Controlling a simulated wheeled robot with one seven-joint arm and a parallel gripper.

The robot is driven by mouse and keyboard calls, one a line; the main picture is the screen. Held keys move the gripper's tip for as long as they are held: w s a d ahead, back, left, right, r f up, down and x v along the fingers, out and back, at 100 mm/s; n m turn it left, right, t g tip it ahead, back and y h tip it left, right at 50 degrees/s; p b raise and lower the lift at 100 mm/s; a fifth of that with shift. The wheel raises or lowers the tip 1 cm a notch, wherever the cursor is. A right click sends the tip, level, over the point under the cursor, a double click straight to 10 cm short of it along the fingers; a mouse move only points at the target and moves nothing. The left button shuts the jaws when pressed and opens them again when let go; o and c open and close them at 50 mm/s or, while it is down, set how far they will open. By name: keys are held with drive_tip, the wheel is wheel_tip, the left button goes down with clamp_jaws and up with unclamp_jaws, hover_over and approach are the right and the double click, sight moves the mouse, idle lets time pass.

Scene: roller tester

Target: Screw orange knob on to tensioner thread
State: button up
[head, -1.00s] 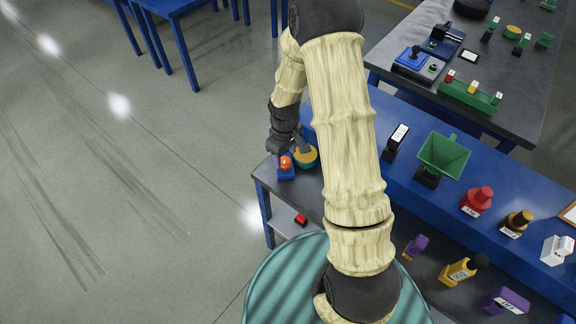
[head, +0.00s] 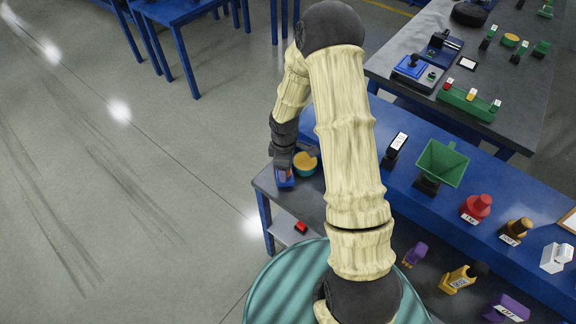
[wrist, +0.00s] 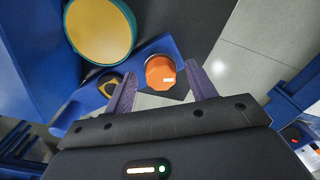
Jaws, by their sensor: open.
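The orange knob (wrist: 160,73) is an octagonal piece with a small white label. In the wrist view it lies between the two purple-grey fingers of my gripper (wrist: 159,76), which are open with gaps on both sides of it. The knob is at a blue bracket (wrist: 142,53) on the tester. Any tensioner thread is hidden, so I cannot tell whether the knob is on it. In the head view my gripper is above the blue bracket (head: 285,181) at the bench corner, and the knob is mostly covered.
A yellow roller with a teal rim (wrist: 98,28) stands close to the left finger. A black and yellow part (wrist: 109,86) sits by the bracket. A green hopper (head: 442,160) and red piece (head: 477,206) stand farther right. Open floor (head: 180,200) lies left.

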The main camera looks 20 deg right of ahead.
drive_tip(key=n+p, duration=0.2)
drive_tip(key=n, duration=0.3)
drive_tip(key=shift+r, duration=0.2)
drive_tip(key=shift+f+n, duration=0.2)
drive_tip(key=shift+n, duration=0.4)
drive_tip(key=shift+p, duration=0.3)
drive_tip(key=n+p, duration=0.2)
drive_tip(key=shift+r+n, duration=0.3)
drive_tip(key=shift+n, duration=0.1)
drive_tip(key=n+p, duration=0.4)
drive_tip(key=n, duration=0.2)
drive_tip(key=shift+f+n, duration=0.3)
drive_tip(key=shift+n, duration=0.3)
clamp_jaws()
